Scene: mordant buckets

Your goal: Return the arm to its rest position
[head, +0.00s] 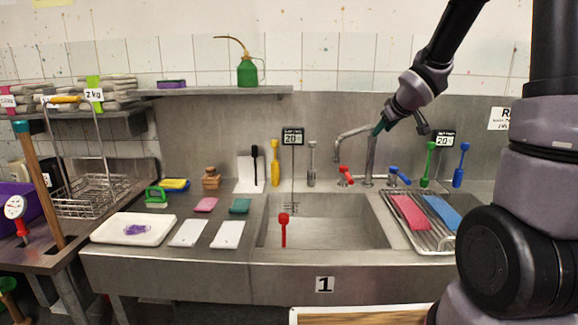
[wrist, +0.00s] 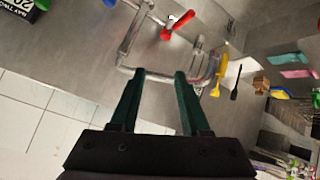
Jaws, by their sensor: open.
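My gripper (head: 378,128) is raised in front of the back wall, beside the sink's tap (head: 370,158) in the head view. In the wrist view my gripper (wrist: 160,75) shows two dark green fingers spread apart with nothing between them. The tap's bent metal pipe (wrist: 150,74) appears just beyond the fingertips; I cannot tell how close it is. My arm (head: 430,75) reaches down to the gripper from the upper right.
The steel sink (head: 325,235) has a red-handled tool (head: 283,228) in it. A drainer (head: 432,240) with red and blue pads stands right of it. A shelf (head: 215,92) carries a green oil can (head: 247,72). A white tray (head: 110,229) lies left.

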